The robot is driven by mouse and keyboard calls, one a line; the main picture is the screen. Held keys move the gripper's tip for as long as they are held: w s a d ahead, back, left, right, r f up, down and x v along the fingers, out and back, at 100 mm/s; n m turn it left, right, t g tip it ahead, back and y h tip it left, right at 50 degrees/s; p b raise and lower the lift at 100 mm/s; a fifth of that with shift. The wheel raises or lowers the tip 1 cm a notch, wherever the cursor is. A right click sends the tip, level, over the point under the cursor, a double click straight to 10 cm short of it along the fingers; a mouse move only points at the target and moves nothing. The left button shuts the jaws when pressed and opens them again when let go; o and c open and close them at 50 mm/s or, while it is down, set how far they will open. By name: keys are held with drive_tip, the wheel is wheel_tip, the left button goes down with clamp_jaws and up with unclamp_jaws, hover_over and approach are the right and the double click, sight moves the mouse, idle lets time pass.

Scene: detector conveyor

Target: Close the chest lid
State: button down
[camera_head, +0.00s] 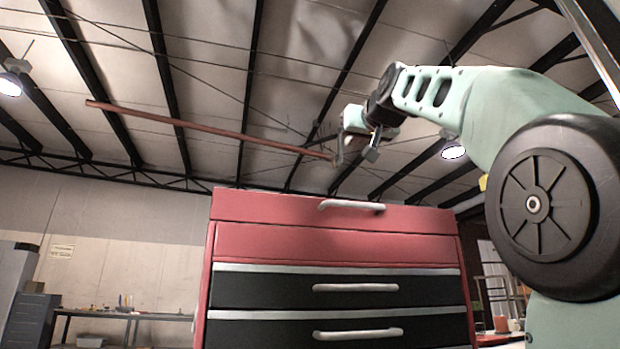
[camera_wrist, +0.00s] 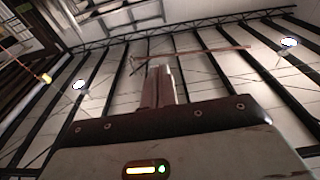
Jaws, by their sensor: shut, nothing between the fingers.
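The red tool chest (camera_head: 335,245) stands in front of me in the head view, with black drawers below its red upper part. Its red lid (camera_head: 270,207), with a pale handle (camera_head: 351,205) on the front, lies down on the body; no gap shows along the seam. The lid's top surface is hidden from this low angle. My gripper (camera_head: 353,152) is in the air above the lid, apart from it, left of my raised forearm. In the wrist view, my gripper (camera_wrist: 158,82) shows its fingers together with nothing between them. The chest is not visible in the wrist view.
A long reddish bar (camera_head: 200,125) spans the ceiling area behind my gripper. A workbench (camera_head: 125,316) with small items stands far back left, beside a grey cabinet (camera_head: 30,318). Shelving (camera_head: 497,292) stands behind the chest at right.

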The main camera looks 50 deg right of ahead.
drive_tip(key=t+b, duration=0.1)
drive_tip(key=b, duration=0.5)
hover_over(371, 207)
drive_tip(key=x, duration=0.2)
wheel_tip(371, 207, down, 5)
drive_tip(key=shift+h, duration=0.4)
drive_tip(key=s+f+b, duration=0.1)
drive_tip(key=f+b, duration=0.3)
drive_tip(key=b, duration=0.1)
drive_tip(key=s+a+f+b, duration=0.1)
drive_tip(key=f+b, duration=0.4)
drive_tip(key=b, duration=0.1)
drive_tip(key=s+a+f+b, duration=0.1)
drive_tip(key=f+b, duration=0.3)
drive_tip(key=b, duration=0.1)
drive_tip(key=shift+s+a+f+b, duration=0.1)
drive_tip(key=shift+s+f+b, duration=0.15)
drive_tip(key=shift+b, duration=0.1)
drive_tip(key=shift+w, duration=0.1)
drive_tip(key=shift+f+b, duration=0.15)
drive_tip(key=shift+b, duration=0.15)
drive_tip(key=r+b+v, duration=0.1)
drive_tip(key=b+v, duration=0.5)
drive_tip(key=v, duration=0.7)
drive_tip(key=shift+t, duration=0.3)
